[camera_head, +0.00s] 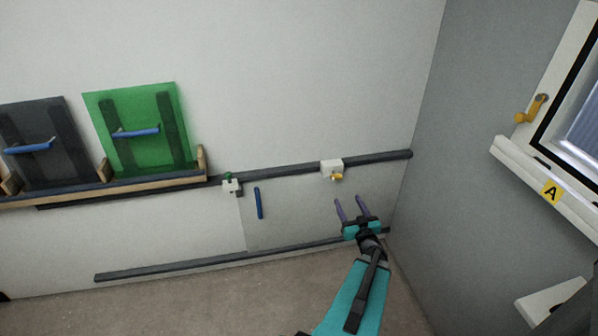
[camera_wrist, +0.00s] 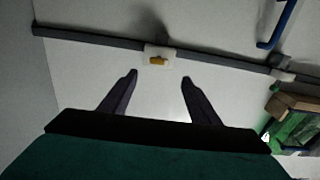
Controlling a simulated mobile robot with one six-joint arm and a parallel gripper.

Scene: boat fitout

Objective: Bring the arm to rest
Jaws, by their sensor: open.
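My gripper (camera_head: 351,208) is open and empty, with its two dark fingers apart. In the head view it is in front of the lower right part of the wall, below the white block with a yellow knob (camera_head: 333,169) on the upper dark rail. In the wrist view the gripper (camera_wrist: 158,82) points towards the pale wall panel, and the yellow knob (camera_wrist: 158,61) shows beyond and between the fingertips. Nothing is between the fingers.
A grey panel (camera_head: 66,140) and a green panel (camera_head: 150,108) with blue handles stand in a wooden rack at left. A blue handle (camera_head: 259,203) is on a pale panel. At right are a window with a yellow handle (camera_head: 532,112) and a ledge marked A (camera_head: 520,165). Open floor (camera_head: 200,305) lies in front.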

